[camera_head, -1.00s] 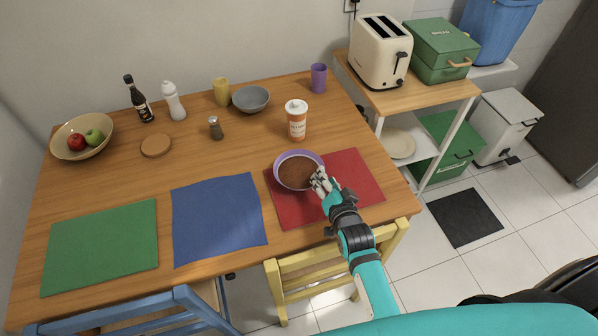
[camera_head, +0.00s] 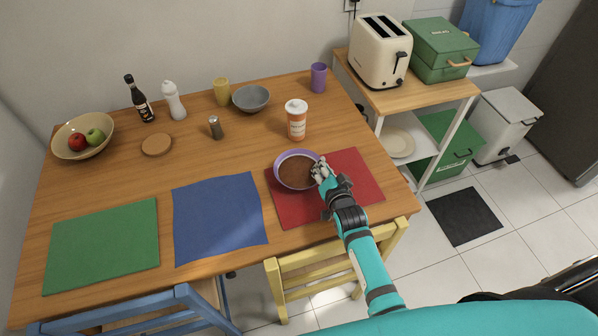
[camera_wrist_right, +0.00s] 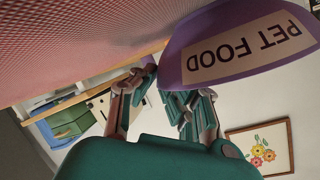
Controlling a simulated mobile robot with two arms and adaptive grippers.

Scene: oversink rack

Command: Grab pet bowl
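The pet bowl (camera_head: 297,158) is purple, holds brown food and sits on the red placemat (camera_head: 350,190). In the right wrist view its outer wall (camera_wrist_right: 190,55) bears a "PET FOOD" label. My right gripper (camera_head: 320,171) is at the bowl's right rim. In the right wrist view, one finger of the right gripper (camera_wrist_right: 158,82) is beside the bowl's edge and the other passes behind the wall, its tip hidden. The fingertips look close together; a firm grip on the rim cannot be made out. My left gripper is not in view.
An orange-labelled jar (camera_head: 297,122) stands behind the bowl, with a grey bowl (camera_head: 251,98) and purple cup (camera_head: 318,78) farther back. The blue placemat (camera_head: 218,218) to the left is clear. A yellow chair (camera_head: 335,265) stands at the front edge.

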